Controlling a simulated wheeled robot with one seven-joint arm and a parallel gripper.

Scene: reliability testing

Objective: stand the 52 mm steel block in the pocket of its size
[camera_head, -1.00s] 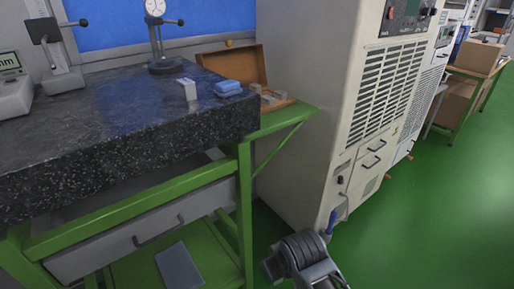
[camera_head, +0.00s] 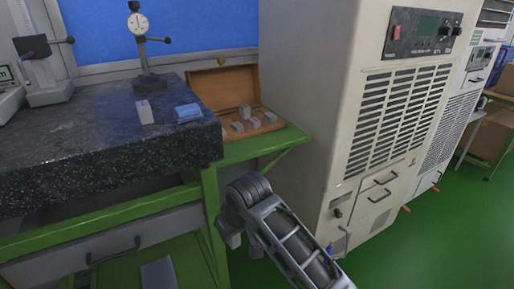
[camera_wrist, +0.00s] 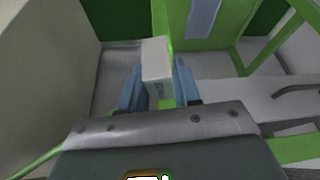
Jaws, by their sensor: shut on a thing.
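In the wrist view my gripper (camera_wrist: 158,88) has its two blue fingers closed on the sides of a pale steel block (camera_wrist: 155,52). The block's marking is too small to read. In the head view my gripper is mostly hidden by my own arm, low in front of the bench. An open wooden case (camera_head: 285,129) stands on the green bench at the right of the granite plate, with several steel blocks (camera_head: 245,112) in it. Its pockets are too small to tell apart. Another steel block (camera_head: 145,112) stands on the granite plate, apart from my gripper.
A blue cloth (camera_head: 187,113) lies on the granite plate (camera_head: 90,145) near its right edge. A dial gauge stand (camera_head: 147,82) stands behind. A tall beige cabinet (camera_head: 330,100) rises close to the right of the case. Green floor is free at the lower right.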

